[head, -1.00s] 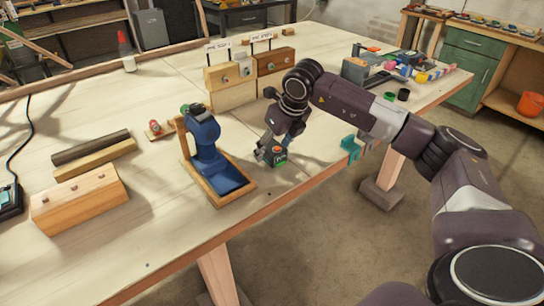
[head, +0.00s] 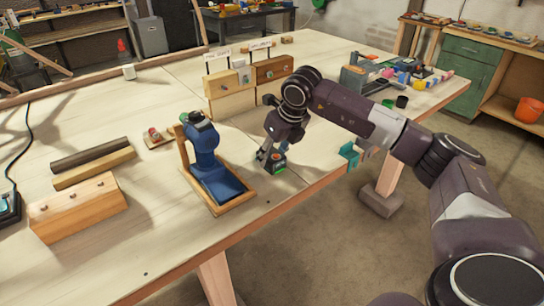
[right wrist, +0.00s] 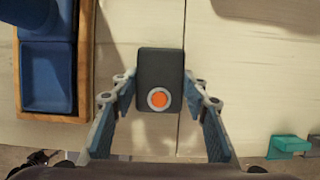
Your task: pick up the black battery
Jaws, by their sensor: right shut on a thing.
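The black battery (head: 277,161) is a small dark block near the front edge of the workbench, right of the blue tool. In the right wrist view the battery (right wrist: 160,68) shows its dark face with an orange round button in a grey ring. My right gripper (head: 270,157) is shut on it, with one finger on each side in the right wrist view. I cannot tell whether the battery is clear of the bench top. My left gripper is not in view.
A blue tool (head: 203,145) stands in a wooden-rimmed tray (head: 243,203) just left of the battery. Wooden blocks (head: 228,104) stand behind it. A teal clamp (head: 349,154) is on the bench edge to the right.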

